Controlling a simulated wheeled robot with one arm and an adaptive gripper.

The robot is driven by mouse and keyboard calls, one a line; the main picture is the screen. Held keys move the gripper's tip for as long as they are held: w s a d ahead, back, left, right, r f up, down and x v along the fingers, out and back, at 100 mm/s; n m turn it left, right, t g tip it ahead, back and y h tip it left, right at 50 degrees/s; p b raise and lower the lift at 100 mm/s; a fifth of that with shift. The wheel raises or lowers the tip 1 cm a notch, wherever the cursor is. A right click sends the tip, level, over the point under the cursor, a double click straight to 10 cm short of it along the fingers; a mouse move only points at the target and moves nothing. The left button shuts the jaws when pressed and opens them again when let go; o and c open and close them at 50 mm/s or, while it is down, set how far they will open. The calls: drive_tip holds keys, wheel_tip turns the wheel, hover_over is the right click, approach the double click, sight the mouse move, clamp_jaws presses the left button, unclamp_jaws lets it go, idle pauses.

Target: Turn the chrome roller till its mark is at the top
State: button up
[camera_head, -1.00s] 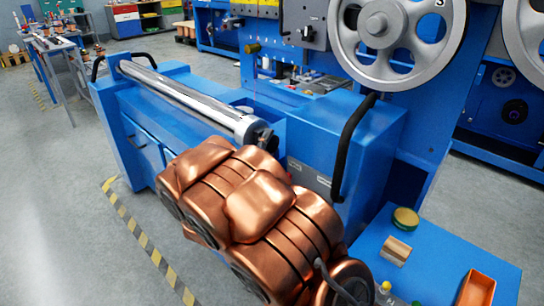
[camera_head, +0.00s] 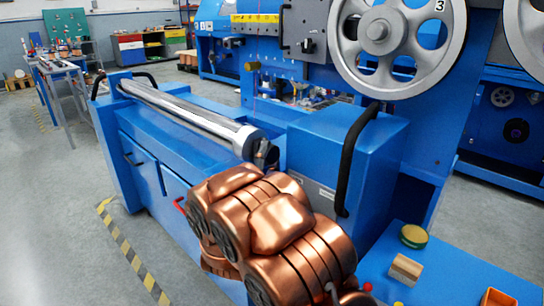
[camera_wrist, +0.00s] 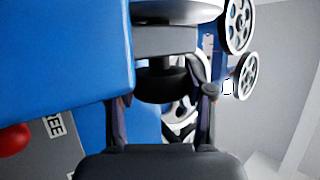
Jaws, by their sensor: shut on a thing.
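The chrome roller (camera_head: 190,118) lies along the top of the blue machine bed in the head view, with its near end toward my arm. In the wrist view, a pale rounded end (camera_wrist: 180,12), a grey block and a dark round knob (camera_wrist: 165,86) are in line at the top centre. My gripper (camera_wrist: 162,108) has one dark finger on each side of the knob and is shut on it. In the head view my gripper (camera_head: 265,155) is small and partly hidden behind my copper arm, at the roller's near end. I cannot make out the roller's mark.
A blue housing with a black handle (camera_head: 356,160) stands right of the roller's near end. Large spoked wheels (camera_head: 397,45) are above it. A blue table (camera_head: 440,262) at lower right holds small items. A red knob (camera_wrist: 14,139) shows at left in the wrist view. Floor at left is open.

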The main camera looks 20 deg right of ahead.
drive_tip(key=o, duration=1.2)
drive_tip(key=shift+f, duration=0.1)
drive_tip(key=shift+v, duration=5.95)
